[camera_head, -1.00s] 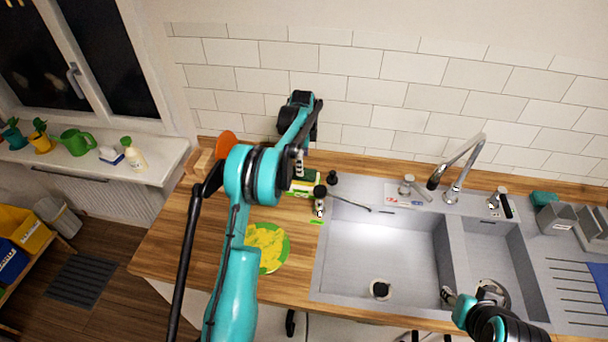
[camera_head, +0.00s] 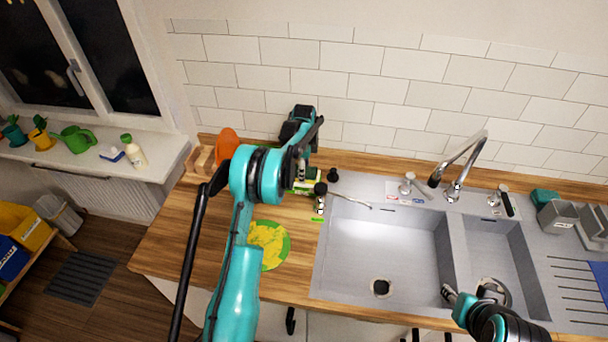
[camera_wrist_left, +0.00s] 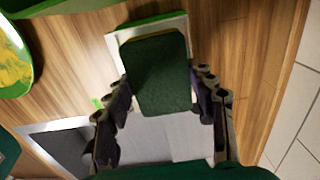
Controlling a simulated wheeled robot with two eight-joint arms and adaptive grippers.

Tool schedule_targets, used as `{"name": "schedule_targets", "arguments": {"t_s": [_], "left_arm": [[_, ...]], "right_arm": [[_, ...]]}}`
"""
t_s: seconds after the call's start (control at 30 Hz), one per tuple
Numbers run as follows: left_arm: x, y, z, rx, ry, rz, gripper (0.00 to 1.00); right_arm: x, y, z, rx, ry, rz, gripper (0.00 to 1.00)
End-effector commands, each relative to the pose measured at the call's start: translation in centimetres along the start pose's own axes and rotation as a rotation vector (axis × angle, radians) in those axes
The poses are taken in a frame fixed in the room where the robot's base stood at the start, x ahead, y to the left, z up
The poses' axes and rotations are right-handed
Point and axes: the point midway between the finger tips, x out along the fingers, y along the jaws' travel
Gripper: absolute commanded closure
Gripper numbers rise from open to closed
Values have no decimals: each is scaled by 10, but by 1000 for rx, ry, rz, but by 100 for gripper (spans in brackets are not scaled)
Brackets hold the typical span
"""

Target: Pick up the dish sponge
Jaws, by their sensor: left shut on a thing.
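The dish sponge (camera_wrist_left: 158,75) is a dark green block with a yellowish edge. In the left wrist view it sits between the two fingers of my left gripper (camera_wrist_left: 162,92), which is shut on it. A pale tray with a green rim (camera_wrist_left: 117,40) shows behind the sponge; I cannot tell whether the sponge still touches it. In the head view my left gripper (camera_head: 304,165) is over the counter left of the sink, and mostly hides the sponge. My right gripper (camera_head: 448,294) is over the sink's front edge, too small to tell open or shut.
A dark-topped bottle or brush (camera_head: 320,198) and a small black stopper (camera_head: 333,175) stand close right of my left gripper. A green and yellow round plate (camera_head: 268,246) lies in front. The sink (camera_head: 375,240) and tap (camera_head: 458,170) are to the right.

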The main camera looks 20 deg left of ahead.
Motion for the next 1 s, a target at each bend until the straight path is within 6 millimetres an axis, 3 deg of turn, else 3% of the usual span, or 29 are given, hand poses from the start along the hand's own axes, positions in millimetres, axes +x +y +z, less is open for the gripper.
{"name": "schedule_targets", "arguments": {"t_s": [0.33,0.57,1.0], "left_arm": [[-7,0,0,0,0,0,55],[-40,0,0,0,0,0,55],[-90,14,-82,3,0,0,55]], "right_arm": [[0,0,0,0,0,0,60],[-3,0,-2,0,0,0,60],[-6,0,-4,0,0,0,60]]}}
